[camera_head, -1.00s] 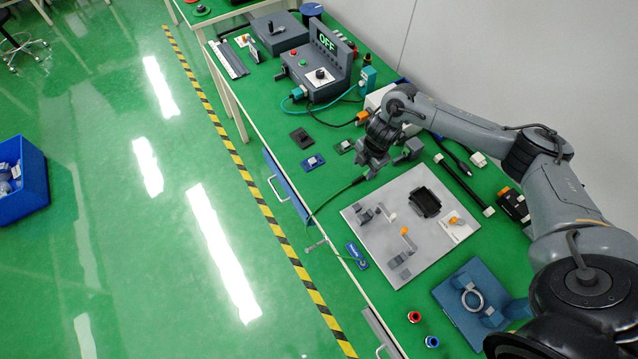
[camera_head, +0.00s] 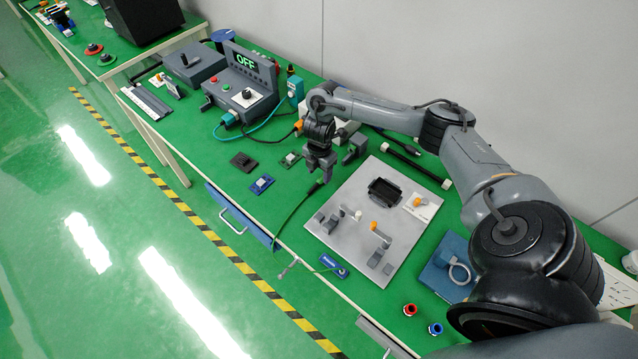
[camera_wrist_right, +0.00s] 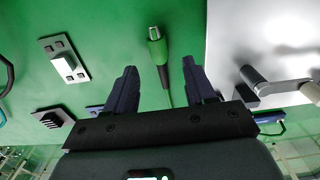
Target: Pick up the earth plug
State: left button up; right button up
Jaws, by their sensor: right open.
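The earth plug appears to be the green plug with a metal tip (camera_wrist_right: 155,36) in the right wrist view, its dark green cable running down between my fingers. In the head view the plug (camera_head: 318,184) lies on the green bench left of the grey plate, its thin cable curving toward the front edge. My right gripper (camera_head: 319,168) is just above the plug in the head view. In the right wrist view its two fingers (camera_wrist_right: 159,70) are spread apart and empty, with the plug beyond the tips and between their lines. My left gripper is not in view.
The grey plate (camera_head: 340,245) with brackets and a black tray lies right of the gripper. Small switch modules (camera_head: 262,184) lie to its left, and a grey control box (camera_head: 243,92) showing OFF stands further back. A blue stand (camera_head: 440,278) is at the right.

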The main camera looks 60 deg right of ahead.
aim_at(319, 180)
notch_tip(319, 180, down, 4)
jog(key=shift+a+b, duration=0.1)
jog(key=shift+b, duration=0.7)
jog(key=shift+c, duration=0.7)
grip_shut()
